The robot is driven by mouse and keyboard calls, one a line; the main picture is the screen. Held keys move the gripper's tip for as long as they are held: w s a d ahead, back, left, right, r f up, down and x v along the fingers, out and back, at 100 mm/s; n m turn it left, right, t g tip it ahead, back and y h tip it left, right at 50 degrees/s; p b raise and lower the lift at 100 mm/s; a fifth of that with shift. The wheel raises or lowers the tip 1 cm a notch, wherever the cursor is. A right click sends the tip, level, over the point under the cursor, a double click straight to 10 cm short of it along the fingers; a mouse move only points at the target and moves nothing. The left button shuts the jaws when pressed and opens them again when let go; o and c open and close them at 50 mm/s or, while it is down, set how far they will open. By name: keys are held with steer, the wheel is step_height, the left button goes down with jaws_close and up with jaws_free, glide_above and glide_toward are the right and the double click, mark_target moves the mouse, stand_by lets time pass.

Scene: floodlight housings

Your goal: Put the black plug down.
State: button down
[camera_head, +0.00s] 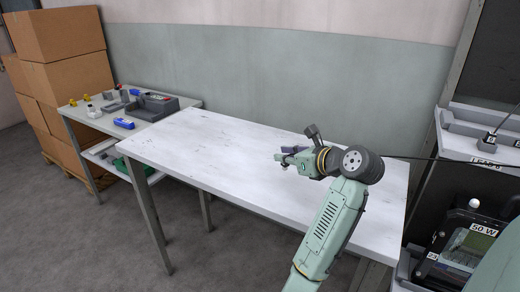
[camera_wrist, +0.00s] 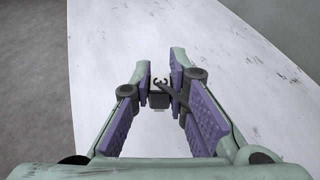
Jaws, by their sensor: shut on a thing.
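The black plug (camera_wrist: 159,99) shows in the wrist view as a small dark block between the fingertips of my gripper (camera_wrist: 163,84). My gripper is shut on it, and a dark strip lies across the right finger beside it. In the head view my gripper (camera_head: 284,157) is over the white table (camera_head: 205,145), right of its middle. The plug is too small to make out there. I cannot tell whether the plug touches the table top.
The table top around my gripper is bare. A side table (camera_head: 85,118) with a grey device (camera_head: 153,106) and small parts stands at the left, by cardboard boxes (camera_head: 65,65). At the right are a rack (camera_head: 465,138), a "50 W" housing (camera_head: 462,245) and a thin black cable (camera_head: 435,159).

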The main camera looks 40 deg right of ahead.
steer(key=w, duration=0.3)
steer(key=w+p, duration=0.1)
steer(key=w, duration=0.3)
steer(key=w+d+f+p, duration=0.1)
steer(key=w, duration=0.3)
steer(key=shift+w+d+f+p, duration=0.15)
steer(key=shift+f+p, duration=0.7)
steer(key=shift+f, duration=0.95)
steer(key=c, duration=1.6)
jaws_free()
steer(key=shift+f, duration=0.15)
steer(key=shift+o, duration=0.2)
steer(key=b+v, duration=0.3)
steer(key=v, duration=0.7)
steer(key=shift+s, duration=0.35)
steer(key=shift+s+r, duration=0.55)
steer(key=shift+s, duration=0.05)
